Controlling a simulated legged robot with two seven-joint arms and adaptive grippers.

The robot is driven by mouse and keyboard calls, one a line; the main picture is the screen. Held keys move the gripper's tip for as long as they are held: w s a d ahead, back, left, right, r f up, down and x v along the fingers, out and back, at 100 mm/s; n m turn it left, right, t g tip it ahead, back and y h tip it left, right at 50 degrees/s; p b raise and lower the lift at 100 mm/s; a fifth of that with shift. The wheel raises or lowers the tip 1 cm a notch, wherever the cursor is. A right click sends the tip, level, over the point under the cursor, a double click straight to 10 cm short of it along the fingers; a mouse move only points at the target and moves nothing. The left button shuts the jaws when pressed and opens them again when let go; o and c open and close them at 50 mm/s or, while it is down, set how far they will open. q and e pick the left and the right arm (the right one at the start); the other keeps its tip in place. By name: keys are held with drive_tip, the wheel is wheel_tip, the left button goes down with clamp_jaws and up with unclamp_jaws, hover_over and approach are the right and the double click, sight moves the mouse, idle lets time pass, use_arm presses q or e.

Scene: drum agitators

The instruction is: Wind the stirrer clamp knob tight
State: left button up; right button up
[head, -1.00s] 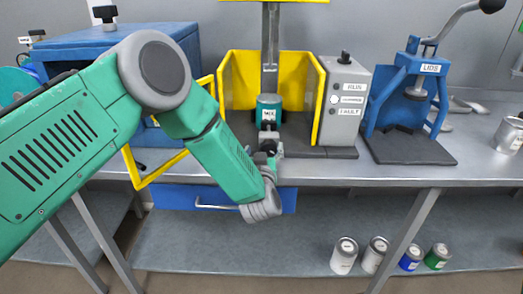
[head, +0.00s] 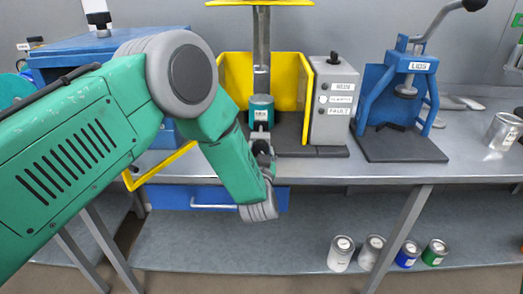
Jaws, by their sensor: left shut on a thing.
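The stirrer stands in a yellow guard (head: 237,80) on the bench, with a grey column (head: 262,45) and a teal part with a white label (head: 261,103) below it. My left gripper (head: 262,150) is in front of this teal part, at the bench's front edge. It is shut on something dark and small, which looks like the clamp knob. The knob is mostly hidden by the gripper, so its turn cannot be told. My left forearm and wrist come in from the left. My right gripper is not in view.
A grey control box (head: 334,95) with a black knob stands right of the guard. Several cans stand on the lower shelf. A blue drawer (head: 167,197) is under the bench.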

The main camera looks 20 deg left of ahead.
use_arm(q)
drive_tip(key=shift+w+d+r, duration=0.1)
drive_tip(key=shift+r, duration=0.1)
drive_tip(key=o, duration=1.2)
drive_tip(key=shift+c, duration=0.2)
drive_tip(key=shift+a+f, duration=0.15)
drive_tip(key=shift+a, duration=0.1)
drive_tip(key=shift+d, duration=0.4)
drive_tip(key=shift+s, duration=0.35)
drive_tip(key=v, duration=1.1)
drive_tip(key=shift+d, duration=0.2)
drive_tip(key=shift+s+a+f, duration=0.1)
drive_tip(key=shift+s+a, duration=0.05)
